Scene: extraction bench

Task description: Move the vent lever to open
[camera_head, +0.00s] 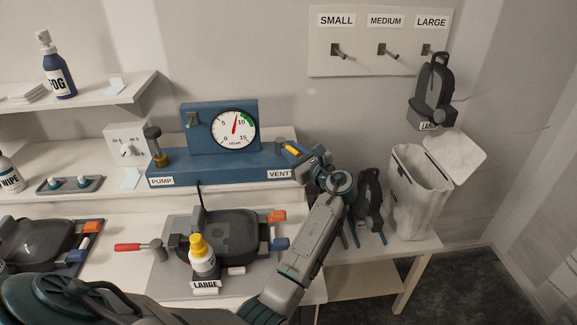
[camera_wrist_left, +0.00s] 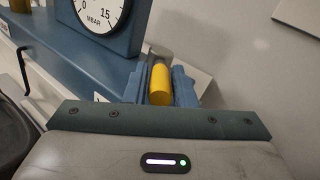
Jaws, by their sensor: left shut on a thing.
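The vent lever has a yellow handle (camera_head: 292,150) and sits at the right end of the blue pump-and-vent console (camera_head: 215,168), above the VENT label (camera_head: 279,174). My left gripper (camera_head: 303,157) is shut on this handle. In the left wrist view the yellow handle (camera_wrist_left: 160,85) lies between the two blue fingers (camera_wrist_left: 160,90). The lever's pivot is mostly hidden by the handle and fingers. The pressure gauge (camera_head: 235,128) stands on the console with its red needle pointing nearly straight up, between 5 and 10. My right gripper is not in view.
A grey device with a LARGE label (camera_head: 206,284) and a yellow-capped bottle (camera_head: 202,258) stand below the console. A pump knob (camera_head: 153,140) is at the console's left end.

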